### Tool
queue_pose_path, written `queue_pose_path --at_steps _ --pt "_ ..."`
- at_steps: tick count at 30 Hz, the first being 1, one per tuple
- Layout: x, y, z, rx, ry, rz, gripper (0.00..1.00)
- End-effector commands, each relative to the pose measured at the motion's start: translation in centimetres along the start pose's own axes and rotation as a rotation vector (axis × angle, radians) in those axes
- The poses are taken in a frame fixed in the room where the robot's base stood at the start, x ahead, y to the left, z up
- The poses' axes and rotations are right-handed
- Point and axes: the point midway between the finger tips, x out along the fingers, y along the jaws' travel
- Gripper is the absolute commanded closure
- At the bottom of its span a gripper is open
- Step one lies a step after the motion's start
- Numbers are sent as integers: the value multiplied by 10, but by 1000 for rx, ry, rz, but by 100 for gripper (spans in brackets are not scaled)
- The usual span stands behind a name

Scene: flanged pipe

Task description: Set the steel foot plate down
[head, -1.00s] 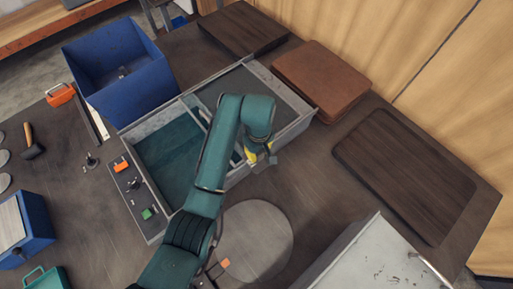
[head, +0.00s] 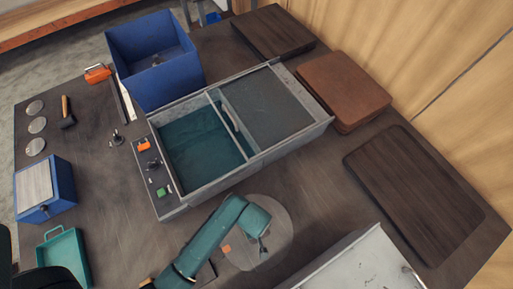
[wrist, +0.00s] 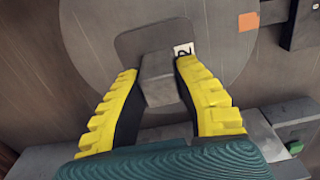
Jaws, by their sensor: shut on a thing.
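The steel foot plate (wrist: 128,45) is a dark grey plate with rounded corners, a grey block standing on it and a white label marked 2 beside the block. My gripper (wrist: 158,70) has its yellow fingers shut on both sides of the block. In the wrist view the plate lies within the outline of a round grey disc (wrist: 85,40). In the head view my gripper (head: 263,249) is over the same disc (head: 280,215), and the wrist mostly hides the plate. I cannot tell whether the plate touches the disc.
A long grey tank (head: 200,187) with a teal-filled bay and a covered bay stands behind the disc. A pale metal box (head: 365,260) stands to the right. A dark board (head: 415,190) lies at the far right.

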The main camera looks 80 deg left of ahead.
Motion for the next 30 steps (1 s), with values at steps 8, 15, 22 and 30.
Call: queue_pose_path --at_steps 8,15,22,30 --pt "36 2 0 0 0 2 100" --pt "56 2 -1 0 1 5 100" --pt "59 2 0 0 0 4 100" --pt "59 0 0 1 0 0 49"
